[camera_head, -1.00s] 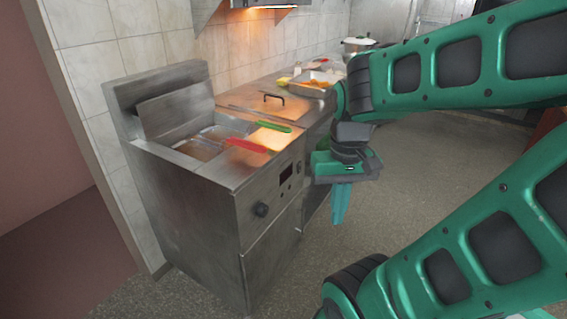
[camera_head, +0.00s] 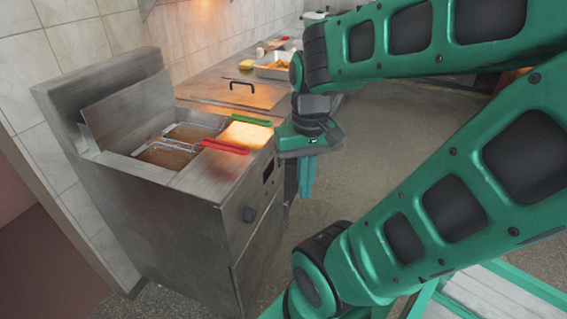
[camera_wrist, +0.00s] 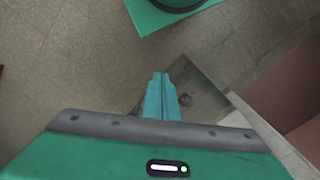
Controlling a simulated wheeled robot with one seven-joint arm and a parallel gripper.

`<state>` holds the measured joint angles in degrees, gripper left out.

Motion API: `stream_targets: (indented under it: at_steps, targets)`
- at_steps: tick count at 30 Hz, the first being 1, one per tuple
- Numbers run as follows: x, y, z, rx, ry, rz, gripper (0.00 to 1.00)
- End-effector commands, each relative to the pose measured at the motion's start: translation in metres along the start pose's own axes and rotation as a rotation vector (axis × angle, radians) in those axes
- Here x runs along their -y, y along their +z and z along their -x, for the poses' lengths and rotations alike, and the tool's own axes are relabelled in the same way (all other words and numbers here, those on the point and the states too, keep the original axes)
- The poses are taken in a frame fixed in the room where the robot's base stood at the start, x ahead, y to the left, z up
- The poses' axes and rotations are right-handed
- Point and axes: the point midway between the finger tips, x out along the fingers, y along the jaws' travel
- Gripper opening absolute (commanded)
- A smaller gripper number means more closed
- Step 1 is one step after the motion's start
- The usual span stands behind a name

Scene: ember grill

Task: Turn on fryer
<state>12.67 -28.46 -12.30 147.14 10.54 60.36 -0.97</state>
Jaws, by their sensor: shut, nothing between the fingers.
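The fryer (camera_head: 150,222) is a steel cabinet at the left of the head view.
A steel counter (camera_head: 200,90) with a lidded hatch and a food tray (camera_head: 272,70) runs back behind the fryer. A tiled wall (camera_head: 75,50) stands at the left. The grey floor (camera_head: 400,135) to the right is clear apart from my arm.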

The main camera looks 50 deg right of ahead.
Motion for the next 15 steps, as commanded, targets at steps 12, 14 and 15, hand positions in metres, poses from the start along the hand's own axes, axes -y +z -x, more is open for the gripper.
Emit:
stream_targets:
  at_steps: [12,14,15]
  targets:
    - [-0.015,-0.122,-0.043,-0.189,-0.079,-0.130,0.00]
    - [-0.021,-0.145,-0.053,-0.227,-0.103,-0.163,0.00]
    - [-0.026,-0.159,-0.060,-0.253,-0.121,-0.187,0.00]
